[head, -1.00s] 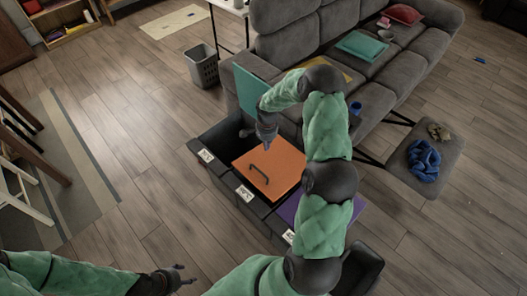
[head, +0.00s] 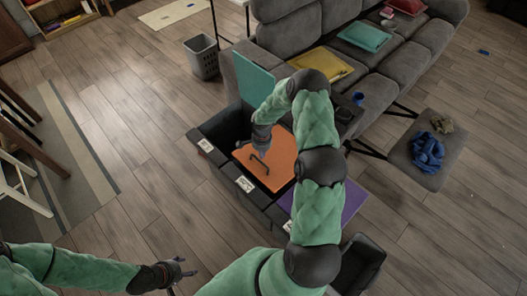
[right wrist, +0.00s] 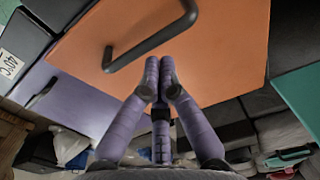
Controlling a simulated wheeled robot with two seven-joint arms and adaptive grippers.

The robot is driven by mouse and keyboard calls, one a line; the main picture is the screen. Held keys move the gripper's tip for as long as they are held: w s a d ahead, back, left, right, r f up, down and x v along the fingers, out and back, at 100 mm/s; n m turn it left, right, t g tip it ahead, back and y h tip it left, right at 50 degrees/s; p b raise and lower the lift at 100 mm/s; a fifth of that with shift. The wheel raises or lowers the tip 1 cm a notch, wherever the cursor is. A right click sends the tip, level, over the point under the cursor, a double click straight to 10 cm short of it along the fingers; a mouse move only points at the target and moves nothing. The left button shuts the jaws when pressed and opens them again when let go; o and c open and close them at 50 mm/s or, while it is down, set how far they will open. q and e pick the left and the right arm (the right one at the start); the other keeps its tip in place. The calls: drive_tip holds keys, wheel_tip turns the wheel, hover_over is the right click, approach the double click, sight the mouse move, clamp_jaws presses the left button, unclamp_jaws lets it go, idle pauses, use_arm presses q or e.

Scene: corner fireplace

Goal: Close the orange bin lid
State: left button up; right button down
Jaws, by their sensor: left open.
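The orange lid (head: 283,148), with a dark bar handle (head: 260,165), lies low over the middle of a row of dark bins. I cannot tell whether it is fully flush with the rim. In the right wrist view the orange lid (right wrist: 225,50) and its handle (right wrist: 150,42) fill the upper part. My right gripper (right wrist: 160,62) has its purple fingers together, close by the lid, with nothing between them. In the head view my right gripper (head: 261,140) is over the lid, beside the handle. My left gripper (head: 187,268) is open and empty above the floor.
The left bin's teal lid (head: 254,76) stands upright and open. A purple lid (head: 350,200) lies on the right bin. The grey sofa (head: 285,35) and a footrest (head: 447,165) stand behind and right.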

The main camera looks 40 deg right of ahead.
sight(259, 160)
drive_tip(key=f+b, duration=0.2)
drive_tip(key=a+f+b, duration=0.1)
drive_tip(key=f+b, duration=0.1)
drive_tip(key=a+f+b, duration=0.1)
drive_tip(key=f+b, duration=0.1)
drive_tip(key=shift+s+a+b, duration=0.1)
drive_tip(key=shift+a+b, duration=0.1)
drive_tip(key=shift+b, duration=0.2)
drive_tip(key=shift+r, duration=0.1)
idle(0.3)
drive_tip(key=shift+d+r+p, duration=0.25)
drive_tip(key=shift+r+p, duration=0.05)
drive_tip(key=shift+r, duration=0.1)
drive_tip(key=r, duration=0.1)
drive_tip(key=d+r+p, duration=0.1)
drive_tip(key=r, duration=0.2)
drive_tip(key=shift+d+r+p, duration=0.1)
drive_tip(key=shift+d+p, duration=0.2)
drive_tip(key=shift+p, duration=0.05)
wheel_tip(259, 160, up, 8)
drive_tip(key=a+p, duration=0.1)
drive_tip(key=p, duration=0.1)
drive_tip(key=shift+a, duration=0.4)
